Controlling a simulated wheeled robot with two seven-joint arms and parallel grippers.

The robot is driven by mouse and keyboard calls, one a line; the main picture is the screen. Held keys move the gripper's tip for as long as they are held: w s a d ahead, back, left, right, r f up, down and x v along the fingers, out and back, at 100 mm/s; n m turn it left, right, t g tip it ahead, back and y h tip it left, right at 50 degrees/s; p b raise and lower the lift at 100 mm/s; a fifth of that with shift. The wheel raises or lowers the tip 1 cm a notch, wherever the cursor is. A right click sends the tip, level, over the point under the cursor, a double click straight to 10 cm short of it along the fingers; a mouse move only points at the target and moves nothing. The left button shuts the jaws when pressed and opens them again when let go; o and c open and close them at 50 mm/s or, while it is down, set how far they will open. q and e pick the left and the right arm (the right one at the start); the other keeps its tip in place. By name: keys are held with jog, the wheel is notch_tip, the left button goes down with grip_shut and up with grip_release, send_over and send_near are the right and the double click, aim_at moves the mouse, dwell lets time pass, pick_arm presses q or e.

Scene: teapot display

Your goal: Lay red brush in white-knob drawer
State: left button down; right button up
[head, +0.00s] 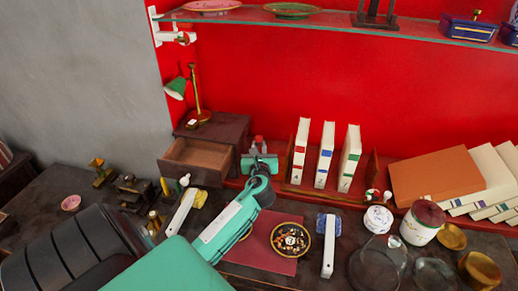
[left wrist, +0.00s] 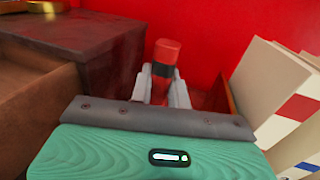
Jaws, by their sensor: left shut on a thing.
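The red brush (left wrist: 166,52) stands upright in the left wrist view, red with a black band; its lower part is hidden by my gripper. My left gripper (left wrist: 160,88) is shut on it. In the head view, the gripper (head: 259,160) is just right of the dark wooden cabinet (head: 226,128), near the red wall. The cabinet's drawer (head: 200,153) is pulled open and its visible inside looks empty. A white knob (head: 184,180) shows at its front. The brush is apart from the drawer, to its right. My right gripper is not in view.
A green lamp (head: 176,88) stands on the cabinet. White books (head: 326,155) stand in a wooden rack right of my gripper. A glass shelf (head: 330,30) runs above. A black round plate (head: 291,239) lies on a red mat (head: 260,258). Jars and small items crowd the table.

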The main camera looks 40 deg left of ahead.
pick_arm(q)
jog(key=shift+f, duration=0.1)
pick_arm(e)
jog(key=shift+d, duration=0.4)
pick_arm(q)
jog(key=c, duration=1.3)
grip_release()
jog(key=shift+c, duration=0.2)
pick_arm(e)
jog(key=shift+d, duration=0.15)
